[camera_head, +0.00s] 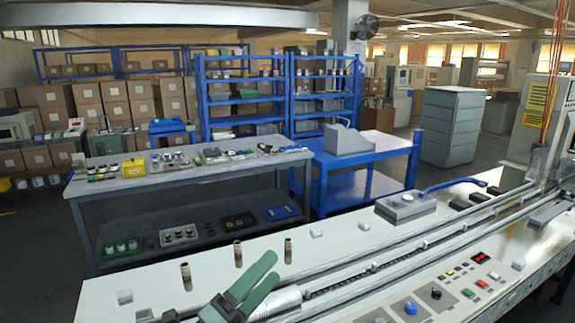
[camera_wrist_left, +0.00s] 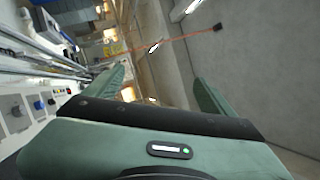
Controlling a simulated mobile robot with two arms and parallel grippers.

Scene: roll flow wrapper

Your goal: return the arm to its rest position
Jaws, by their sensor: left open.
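My left gripper (camera_head: 271,267) reaches in at the bottom of the head view, above the pale machine bench (camera_head: 340,257). Its green fingers point up and to the right, and they are apart with nothing between them. In the left wrist view the two green fingers of the left gripper (camera_wrist_left: 159,78) stand wide apart, with empty air between them. A white arm link of mine shows beside the gripper in the head view. My right gripper is in neither view.
Several small brown rolls (camera_head: 238,253) stand upright on the bench behind my gripper. A long rail runs along the bench, beside a control panel with a blue button (camera_head: 411,308). A grey table (camera_head: 190,177) and a blue cart (camera_head: 372,158) stand behind.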

